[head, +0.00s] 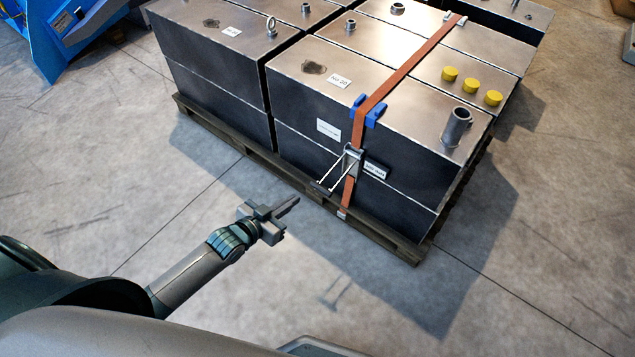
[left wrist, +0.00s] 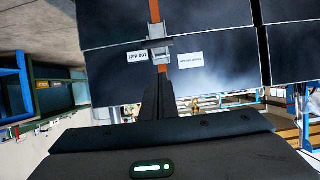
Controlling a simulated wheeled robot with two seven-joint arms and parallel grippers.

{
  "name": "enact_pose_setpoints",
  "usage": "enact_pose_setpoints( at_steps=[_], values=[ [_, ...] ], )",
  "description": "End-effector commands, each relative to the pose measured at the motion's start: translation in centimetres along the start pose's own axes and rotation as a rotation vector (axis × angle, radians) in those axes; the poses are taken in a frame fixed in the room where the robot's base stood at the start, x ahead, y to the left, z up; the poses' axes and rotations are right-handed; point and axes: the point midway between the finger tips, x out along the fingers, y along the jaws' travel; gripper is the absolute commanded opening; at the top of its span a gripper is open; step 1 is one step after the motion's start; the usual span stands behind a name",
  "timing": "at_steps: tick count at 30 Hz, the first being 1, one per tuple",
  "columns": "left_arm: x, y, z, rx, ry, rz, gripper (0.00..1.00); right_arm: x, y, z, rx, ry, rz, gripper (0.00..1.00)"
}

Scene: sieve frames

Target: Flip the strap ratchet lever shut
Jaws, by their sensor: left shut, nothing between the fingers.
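The strap ratchet (head: 352,160) sits on the orange strap (head: 402,72) against the front of the dark metal block. Its lever (head: 323,187) stands out from the block toward the lower left, two thin arms ending in a dark grip bar. My left gripper (head: 292,204) is shut and empty, in front of the block and left of the lever, apart from it in the head view. In the left wrist view the shut fingers (left wrist: 157,95) point toward the ratchet (left wrist: 158,50), and their tips overlap its lower part there; contact cannot be told. My right gripper is not in view.
Several metal blocks stand on a wooden pallet (head: 385,232). A blue corner protector (head: 368,110) holds the strap at the top edge. Yellow caps (head: 472,84) and a pipe stub (head: 456,126) stand on top. The concrete floor (head: 250,320) before the pallet is clear.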

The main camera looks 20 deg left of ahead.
Motion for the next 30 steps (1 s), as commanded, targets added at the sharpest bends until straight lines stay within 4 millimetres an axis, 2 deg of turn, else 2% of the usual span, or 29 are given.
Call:
enact_pose_setpoints(
  at_steps=[17,23,30],
  values=[
    [0.6,0.0,-0.3,0.0,0.005,0.002,0.0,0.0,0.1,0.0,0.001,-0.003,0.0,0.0],
    [2.5,0.0,-0.3,0.0,0.005,0.002,0.0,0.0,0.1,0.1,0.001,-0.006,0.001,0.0],
    [6.4,0.0,-0.4,-0.001,0.005,0.002,0.0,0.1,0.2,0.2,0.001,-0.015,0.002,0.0]
  ],
)
